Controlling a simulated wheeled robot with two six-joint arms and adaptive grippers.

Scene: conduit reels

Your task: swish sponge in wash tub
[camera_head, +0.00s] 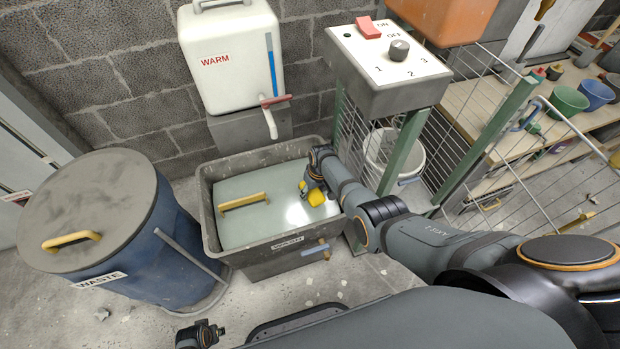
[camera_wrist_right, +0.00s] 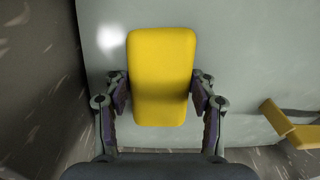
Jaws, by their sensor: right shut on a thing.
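The wash tub (camera_head: 208,222) is a grey open-topped bin against the block wall. A pale grey-green flat panel or surface (camera_head: 262,188) fills most of its opening, with a yellow bar handle (camera_head: 244,202) on its left part. My right gripper (camera_head: 307,188) is over the tub's right half, shut on the yellow sponge (camera_head: 316,197). The right wrist view shows the sponge (camera_wrist_right: 162,60) between both fingers, above the pale surface; whether it touches that surface cannot be told. My left gripper (camera_head: 200,334) shows small at the bottom edge, its fingers unclear.
A white WARM tank (camera_head: 228,60) with a spout and red tap hangs behind the tub. A blue WASTE barrel (camera_head: 150,265) stands left. A control box (camera_head: 385,75) on green posts and a wire fence (camera_head: 470,165) stand right. A tap (camera_head: 318,248) sticks out in front.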

